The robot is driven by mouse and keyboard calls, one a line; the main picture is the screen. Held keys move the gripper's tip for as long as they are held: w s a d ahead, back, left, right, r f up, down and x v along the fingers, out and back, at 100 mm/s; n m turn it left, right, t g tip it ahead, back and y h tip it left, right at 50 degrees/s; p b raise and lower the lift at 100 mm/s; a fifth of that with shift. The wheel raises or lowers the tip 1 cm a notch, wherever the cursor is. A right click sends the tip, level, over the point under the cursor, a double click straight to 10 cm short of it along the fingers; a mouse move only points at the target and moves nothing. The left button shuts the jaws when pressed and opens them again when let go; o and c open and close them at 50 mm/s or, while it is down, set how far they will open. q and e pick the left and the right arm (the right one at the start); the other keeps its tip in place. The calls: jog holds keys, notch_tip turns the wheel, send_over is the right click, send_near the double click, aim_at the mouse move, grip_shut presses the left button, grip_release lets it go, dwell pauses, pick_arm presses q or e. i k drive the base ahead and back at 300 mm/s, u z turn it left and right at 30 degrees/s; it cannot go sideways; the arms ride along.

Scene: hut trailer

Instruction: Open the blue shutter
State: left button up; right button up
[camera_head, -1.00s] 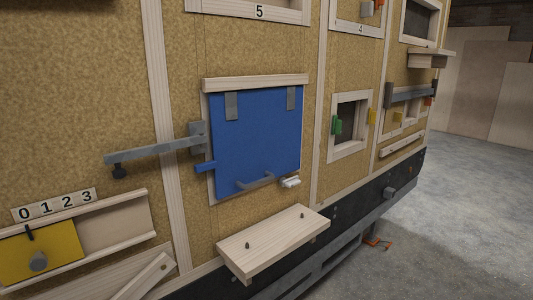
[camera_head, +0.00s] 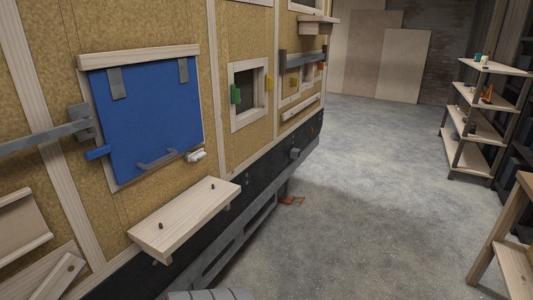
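The blue shutter (camera_head: 150,120) is on the trailer's wall at the left. It hangs from two grey hinges (camera_head: 116,82) below a wooden strip and lies flat and closed in its frame. A grey handle (camera_head: 158,159) is on its lower part. A blue tab (camera_head: 98,153) sticks out at its left edge. A grey bar (camera_head: 38,138) with a bracket (camera_head: 80,122) is left of the shutter. A small white piece (camera_head: 197,155) sits at its lower right corner. Neither of my grippers shows in this view.
A wooden ledge (camera_head: 185,218) juts out below the shutter. Shelves (camera_head: 486,105) and a wooden table (camera_head: 512,245) stand at the right. The concrete floor (camera_head: 350,180) between is clear.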

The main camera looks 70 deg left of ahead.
aim_at(149, 114)
jog(key=z, duration=0.85)
jog(key=k, duration=0.85)
jog(key=u, duration=1)
